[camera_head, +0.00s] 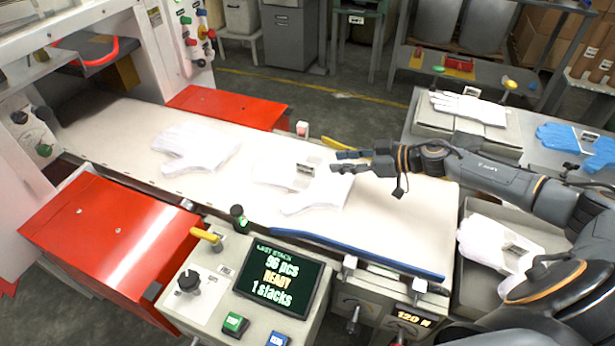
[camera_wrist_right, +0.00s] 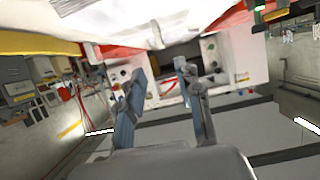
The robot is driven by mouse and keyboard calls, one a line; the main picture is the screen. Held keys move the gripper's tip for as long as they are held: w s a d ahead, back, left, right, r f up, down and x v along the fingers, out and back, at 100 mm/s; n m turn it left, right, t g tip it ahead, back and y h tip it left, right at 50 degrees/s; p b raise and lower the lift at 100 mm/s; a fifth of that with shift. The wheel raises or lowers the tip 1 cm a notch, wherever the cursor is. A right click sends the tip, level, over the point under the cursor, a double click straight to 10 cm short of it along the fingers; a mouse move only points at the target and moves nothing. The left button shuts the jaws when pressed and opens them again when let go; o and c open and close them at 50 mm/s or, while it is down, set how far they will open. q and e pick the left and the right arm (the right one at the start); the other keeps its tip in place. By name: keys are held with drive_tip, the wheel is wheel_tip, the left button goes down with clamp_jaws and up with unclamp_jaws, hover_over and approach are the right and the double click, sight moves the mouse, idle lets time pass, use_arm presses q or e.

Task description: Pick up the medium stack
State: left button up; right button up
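A white glove stack with a pale clip or label (camera_head: 305,185) lies on the belt (camera_head: 250,125), partly beside my right gripper. Another white glove stack (camera_head: 198,147) lies further left on the belt. No size marking is readable, so I cannot tell which is the medium stack. My right gripper (camera_head: 338,160) is over the belt, at the upper right edge of the nearer stack, fingers pointing left. In the right wrist view its two fingers (camera_wrist_right: 160,75) are apart with nothing between them. White gloves (camera_wrist_right: 145,35) show at the top of that view. My left gripper is not in view.
White gloves lie on a box (camera_head: 470,106) and in a tray (camera_head: 495,245) at the right; blue gloves (camera_head: 572,138) lie beyond. A control panel (camera_head: 275,275) reads "96 pcs READY 1 stacks". Red covers (camera_head: 110,245) and a blue rail (camera_head: 360,255) border the belt.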

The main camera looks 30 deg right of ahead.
sight(313, 165)
drive_tip(key=x, duration=0.3)
drive_tip(key=shift+w+f, duration=0.15)
drive_tip(key=shift+w, duration=0.1)
drive_tip(key=shift+w+a+f, duration=0.2)
drive_tip(key=shift+w+a, duration=0.1)
drive_tip(key=shift+a, duration=0.25)
drive_tip(key=x, duration=0.4)
drive_tip(key=shift+a+f, duration=0.1)
drive_tip(key=shift+f, duration=0.2)
drive_tip(key=shift+c, duration=0.4)
clamp_jaws()
drive_tip(key=shift+r, duration=0.1)
